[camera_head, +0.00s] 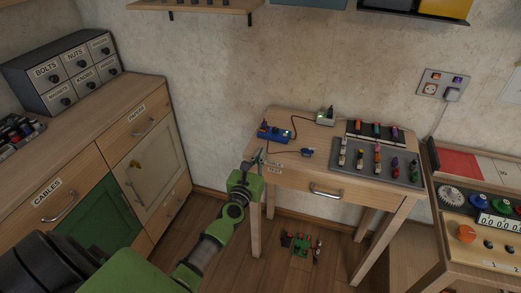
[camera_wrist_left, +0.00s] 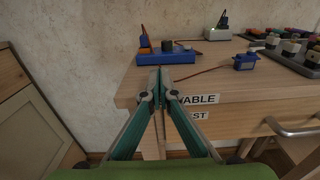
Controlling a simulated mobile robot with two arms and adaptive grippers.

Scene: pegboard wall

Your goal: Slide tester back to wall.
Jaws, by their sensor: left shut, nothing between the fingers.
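The tester looks to be the blue box (camera_head: 275,132) with small parts on top, at the back left of the small wooden table (camera_head: 300,172). In the left wrist view the blue box (camera_wrist_left: 172,57) lies just beyond my fingertips, with a strip of table behind it before the wall. My left gripper (camera_head: 259,156) is shut and empty at the table's front left edge. My right gripper is not in view.
A white box (camera_head: 325,117) with a green light stands right of the tester, joined by a dark cable. A small blue part (camera_head: 307,153) lies nearby. A grey tray (camera_head: 347,173) of coloured pieces fills the table's right side. A wooden cabinet (camera_head: 160,125) stands left.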

